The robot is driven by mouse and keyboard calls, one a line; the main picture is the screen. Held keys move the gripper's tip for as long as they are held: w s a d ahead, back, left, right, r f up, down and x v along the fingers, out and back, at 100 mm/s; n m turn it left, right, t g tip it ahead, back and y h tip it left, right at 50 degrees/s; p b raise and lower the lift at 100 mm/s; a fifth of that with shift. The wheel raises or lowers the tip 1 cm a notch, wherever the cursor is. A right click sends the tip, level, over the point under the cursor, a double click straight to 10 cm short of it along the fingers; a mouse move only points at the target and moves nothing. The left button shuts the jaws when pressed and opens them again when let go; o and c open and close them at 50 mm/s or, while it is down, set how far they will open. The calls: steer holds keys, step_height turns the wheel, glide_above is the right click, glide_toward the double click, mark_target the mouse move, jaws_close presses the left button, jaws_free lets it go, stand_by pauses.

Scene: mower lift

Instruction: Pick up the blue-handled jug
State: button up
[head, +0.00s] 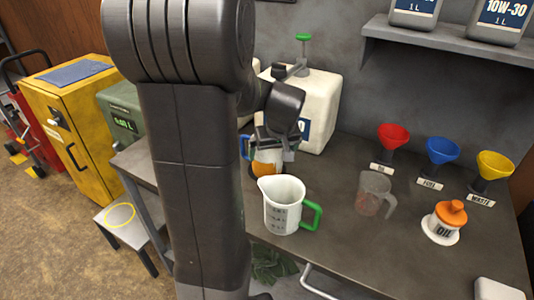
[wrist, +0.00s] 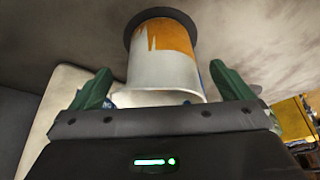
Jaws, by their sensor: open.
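The blue-handled jug (head: 266,169) stands on the bench in the head view, mostly hidden behind my gripper and a white jug. Its blue handle (head: 244,146) shows at its left, and its body carries orange stain. In the wrist view the jug (wrist: 163,65) is white with an orange patch and lies between my two green fingers, with a bit of blue by the right finger. My gripper (head: 273,146) is open around the jug; gaps show beside the fingers (wrist: 160,75).
A white green-handled jug (head: 284,207) stands just in front. A clear jug (head: 374,192), an orange-lidded oil can (head: 445,222) and red, blue and yellow funnels (head: 442,150) are to the right. A large white container (head: 318,107) stands close behind my gripper.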

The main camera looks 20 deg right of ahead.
steer(key=shift+w, duration=0.65)
steer(key=w, duration=0.3)
steer(key=shift+w+p, duration=0.1)
steer(key=shift+p, duration=0.3)
steer(key=shift+x, duration=1.15)
steer(key=shift+f, duration=0.4)
steer(key=c, duration=1.2)
steer(key=shift+c, duration=0.2)
steer(key=shift+r+p, duration=0.35)
